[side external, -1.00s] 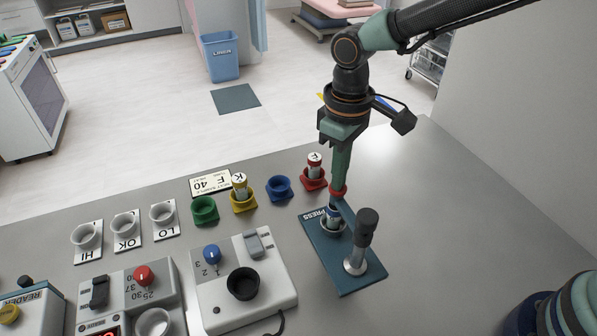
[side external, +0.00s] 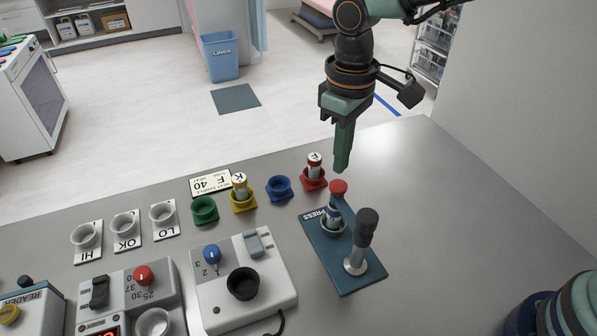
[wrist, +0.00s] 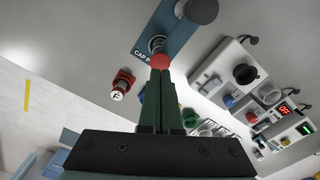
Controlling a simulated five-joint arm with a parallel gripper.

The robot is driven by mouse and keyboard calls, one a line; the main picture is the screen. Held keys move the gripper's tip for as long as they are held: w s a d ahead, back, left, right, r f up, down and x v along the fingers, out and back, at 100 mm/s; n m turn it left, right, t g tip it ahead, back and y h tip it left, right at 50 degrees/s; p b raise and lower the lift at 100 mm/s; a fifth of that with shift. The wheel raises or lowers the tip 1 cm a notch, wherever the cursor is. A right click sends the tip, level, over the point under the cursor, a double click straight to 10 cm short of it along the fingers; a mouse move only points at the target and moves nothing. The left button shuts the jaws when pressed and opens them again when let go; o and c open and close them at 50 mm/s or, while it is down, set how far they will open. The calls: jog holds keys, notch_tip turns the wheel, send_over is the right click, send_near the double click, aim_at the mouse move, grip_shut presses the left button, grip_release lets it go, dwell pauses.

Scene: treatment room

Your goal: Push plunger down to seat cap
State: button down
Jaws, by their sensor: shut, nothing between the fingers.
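The blue press plate (side external: 350,283) lies on the bench with "PRESS" lettered at its far left corner. On it a red-topped plunger (side external: 338,187) stands upright above a tube in a grey ring holder (side external: 328,233). A black-topped post (side external: 366,222) with a metal foot stands beside it. My gripper (side external: 341,170) is shut and empty, pointing down just above the red top; a small gap shows. In the wrist view the red top (wrist: 160,62) appears just beyond the fingertips, in front of the ring holder. The tube's cap is hard to make out.
A red holder (side external: 314,184) with a red-capped tube stands left of my gripper. Blue, yellow and green holders (side external: 205,210) run on leftward. A white mixer box (side external: 246,285) stands left of the plate.

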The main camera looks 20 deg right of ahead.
jog(key=shift+r, duration=1.95)
jog(key=shift+d, duration=0.1)
jog(key=s+d+r+m+t, duration=0.2)
jog(key=s+d+m, duration=0.1)
jog(key=d, duration=0.8)
jog(key=s+d+r+m+t, duration=0.2)
jog(key=s+d, duration=0.3)
jog(key=d, duration=0.6)
jog(key=shift+d+m+t, duration=0.15)
jog(key=shift+m+t, duration=0.35)
jog(key=shift+t, duration=0.3)
jog(key=shift+s, duration=0.1)
